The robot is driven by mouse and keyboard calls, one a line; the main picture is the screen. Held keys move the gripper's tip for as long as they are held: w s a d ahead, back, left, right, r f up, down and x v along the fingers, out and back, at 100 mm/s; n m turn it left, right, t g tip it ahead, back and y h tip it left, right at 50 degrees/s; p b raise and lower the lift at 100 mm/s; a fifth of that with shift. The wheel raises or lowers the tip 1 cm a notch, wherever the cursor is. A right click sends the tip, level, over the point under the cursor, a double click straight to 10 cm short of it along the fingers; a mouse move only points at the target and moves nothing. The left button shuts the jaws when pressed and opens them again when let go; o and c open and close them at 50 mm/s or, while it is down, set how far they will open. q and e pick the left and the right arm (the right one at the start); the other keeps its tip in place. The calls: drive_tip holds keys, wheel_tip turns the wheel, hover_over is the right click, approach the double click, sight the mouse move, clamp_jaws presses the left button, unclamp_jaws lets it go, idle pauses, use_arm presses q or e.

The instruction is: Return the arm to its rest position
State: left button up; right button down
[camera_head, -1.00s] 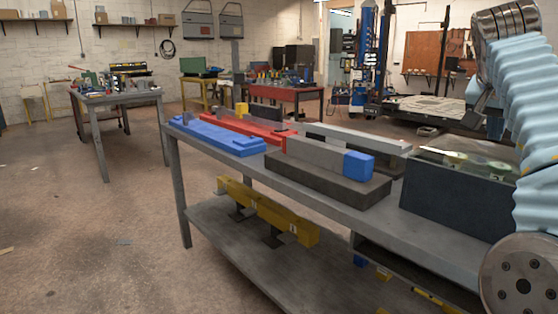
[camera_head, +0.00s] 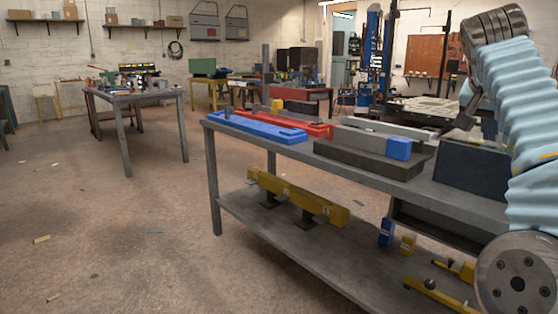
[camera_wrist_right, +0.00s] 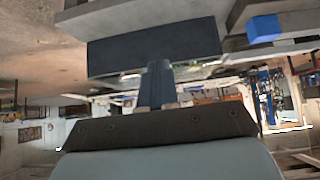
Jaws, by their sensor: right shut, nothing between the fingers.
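My right arm (camera_head: 520,110), in a pale blue ribbed sleeve, is bent at the right edge of the head view. Its gripper (camera_head: 456,124) shows small and dark beside the sleeve, in front of the far end of the bench. The right wrist view, which looks upside down, shows the gripper's fingers (camera_wrist_right: 158,80) together and empty. A dark box (camera_wrist_right: 150,45) on the bench lies beyond them, apart as far as I can tell. My left gripper is in neither view.
A grey bench (camera_head: 375,178) runs along the right, with a blue tray (camera_head: 255,128), a blue block (camera_head: 398,148) and the dark box (camera_head: 475,170) on top. A yellow bar (camera_head: 295,195) lies on its lower shelf.

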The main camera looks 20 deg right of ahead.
drive_tip(key=w+f+n+h, duration=0.1)
drive_tip(key=w+f+h, duration=0.6)
drive_tip(key=w+f, duration=1.35)
drive_tip(key=w+a+f+n+t+y, duration=0.4)
drive_tip(key=a+f, duration=0.4)
drive_tip(key=f, duration=0.4)
drive_tip(key=w+a+f+n+t+y, duration=0.3)
drive_tip(key=w+a+f, duration=0.4)
drive_tip(key=f, duration=0.6)
drive_tip(key=s+a+f+n+g+y, duration=0.15)
drive_tip(key=s+a+f+y, duration=0.25)
drive_tip(key=s+a+f, duration=0.45)
drive_tip(key=s+a+f+n+g+y, duration=0.1)
drive_tip(key=s+a+f+n+y, duration=0.15)
drive_tip(key=s+a+f, duration=0.65)
drive_tip(key=s+a+f+g+y, duration=0.2)
drive_tip(key=s+a+f, duration=0.3)
drive_tip(key=s, duration=0.5)
drive_tip(key=s+a+f+g+y, duration=0.3)
drive_tip(key=s+a+f+g, duration=0.2)
drive_tip(key=s+a, duration=0.3)
drive_tip(key=shift+s, duration=0.9)
drive_tip(key=shift+d+f+y, duration=0.1)
drive_tip(key=shift+y, duration=0.15)
